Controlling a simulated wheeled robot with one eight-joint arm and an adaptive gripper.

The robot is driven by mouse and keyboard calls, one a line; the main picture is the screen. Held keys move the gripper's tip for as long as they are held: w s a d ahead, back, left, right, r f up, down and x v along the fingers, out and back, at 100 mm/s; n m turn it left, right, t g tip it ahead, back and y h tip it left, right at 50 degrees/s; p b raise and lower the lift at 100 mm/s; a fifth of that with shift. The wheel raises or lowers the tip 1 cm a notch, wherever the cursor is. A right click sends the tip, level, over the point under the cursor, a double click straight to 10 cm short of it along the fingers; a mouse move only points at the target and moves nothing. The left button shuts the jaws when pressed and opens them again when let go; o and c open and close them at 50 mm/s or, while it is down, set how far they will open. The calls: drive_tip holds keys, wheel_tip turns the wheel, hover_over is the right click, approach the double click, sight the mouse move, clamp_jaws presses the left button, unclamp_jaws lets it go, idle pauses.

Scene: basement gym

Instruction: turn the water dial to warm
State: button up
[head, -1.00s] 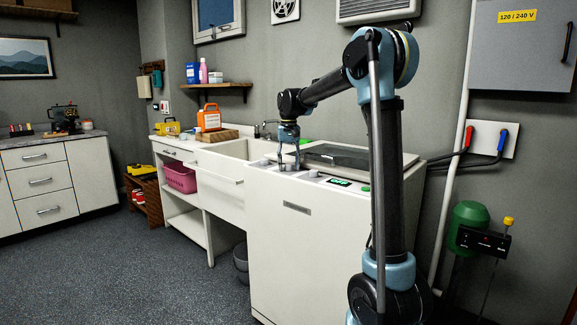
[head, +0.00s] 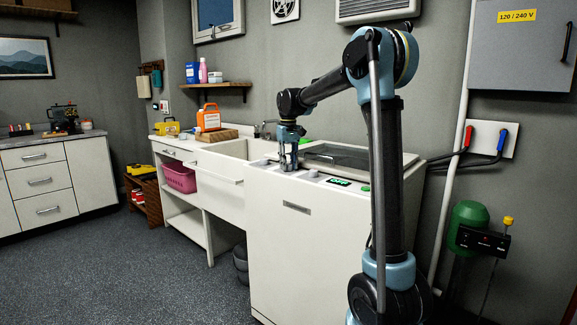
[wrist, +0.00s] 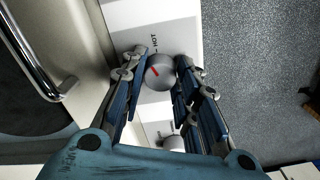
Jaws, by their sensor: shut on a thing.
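The water dial (wrist: 161,72) is a round grey knob with a red pointer mark on the white control panel (wrist: 183,31), beside the printed word HOT. In the wrist view the red mark lies at a slant, and the other setting labels are hidden or out of sight. My gripper (wrist: 161,74) is shut on the dial, one finger on each side. In the head view my gripper (head: 289,167) points down at the front strip of the white washing machine (head: 290,245) and hides the dial.
A second grey knob (wrist: 173,143) sits close to my fingers on the same panel. The machine's dark lid (head: 340,155) is behind, and a green-lit display (head: 340,181) is to the right. A sink (head: 228,150) is at the left.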

sight(289, 164)
drive_tip(key=shift+n, duration=2.3)
drive_tip(key=shift+d, duration=0.1)
drive_tip(key=o, duration=1.1)
drive_tip(key=shift+c, duration=0.2)
wheel_tip(289, 164, up, 12)
drive_tip(key=shift+f, duration=0.1)
